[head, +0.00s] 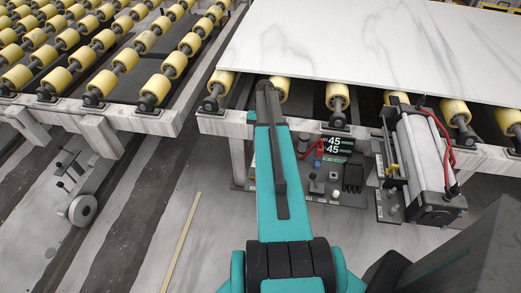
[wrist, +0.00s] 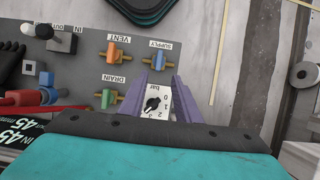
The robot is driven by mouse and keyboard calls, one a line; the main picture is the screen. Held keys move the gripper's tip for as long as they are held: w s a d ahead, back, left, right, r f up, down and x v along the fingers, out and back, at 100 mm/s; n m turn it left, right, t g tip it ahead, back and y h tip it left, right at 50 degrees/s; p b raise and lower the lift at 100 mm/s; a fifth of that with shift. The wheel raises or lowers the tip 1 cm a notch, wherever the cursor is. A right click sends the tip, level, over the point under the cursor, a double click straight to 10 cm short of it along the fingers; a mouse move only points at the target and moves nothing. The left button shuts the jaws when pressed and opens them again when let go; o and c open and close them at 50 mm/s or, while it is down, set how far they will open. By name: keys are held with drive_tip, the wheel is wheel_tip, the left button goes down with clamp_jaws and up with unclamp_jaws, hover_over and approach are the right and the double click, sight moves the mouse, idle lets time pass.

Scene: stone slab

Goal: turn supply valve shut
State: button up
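The supply valve (wrist: 159,60) shows in the wrist view as a small blue handle on the grey panel, under a SUPPLY label. Its handle points up and down in the picture, apparently crosswise to the brass fittings at its sides. My gripper (wrist: 160,78) has two purple fingers spread apart with nothing held between them. Their tips are just below the blue handle in the picture; whether they touch it I cannot tell. A bar dial (wrist: 153,103) shows between the fingers. In the head view my teal arm is in front, and the gripper and valve cannot be made out.
The orange vent valve (wrist: 111,52) and green drain valve (wrist: 107,98) sit left of the supply valve. Red and blue connectors (wrist: 48,96) lie further left. In the head view a roller frame (head: 215,123) carries a white slab (head: 330,45), with a pump unit (head: 425,165) at right.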

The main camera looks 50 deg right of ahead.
drive_tip(key=shift+w+d+r, duration=0.15)
drive_tip(key=shift+d+r, duration=0.05)
drive_tip(key=shift+r, duration=0.45)
drive_tip(key=a+f+n+g+b, duration=0.1)
drive_tip(key=a+f+n, duration=0.1)
drive_tip(key=a+f, duration=0.5)
drive_tip(key=a+f+n+g, duration=0.1)
drive_tip(key=a+f, duration=0.2)
drive_tip(key=a, duration=0.8)
drive_tip(key=a+f+n+g+b, duration=0.15)
drive_tip(key=a+f, duration=0.25)
drive_tip(key=a, duration=0.5)
drive_tip(key=s+a+f+n+h, duration=0.1)
drive_tip(key=s+a+f+n, duration=0.1)
drive_tip(key=s+a, duration=0.3)
drive_tip(key=s+a+f+n+h+b, duration=0.1)
drive_tip(key=s+a+f+n, duration=0.1)
drive_tip(key=s+a+f, duration=0.3)
drive_tip(key=s+a+f+n+h, duration=0.1)
drive_tip(key=s+a+f+n, duration=0.2)
drive_tip(key=s+a, duration=0.3)
drive_tip(key=shift+s+a+f+h, duration=0.35)
drive_tip(key=shift+s+f, duration=0.25)
drive_tip(key=shift+s, duration=1.8)
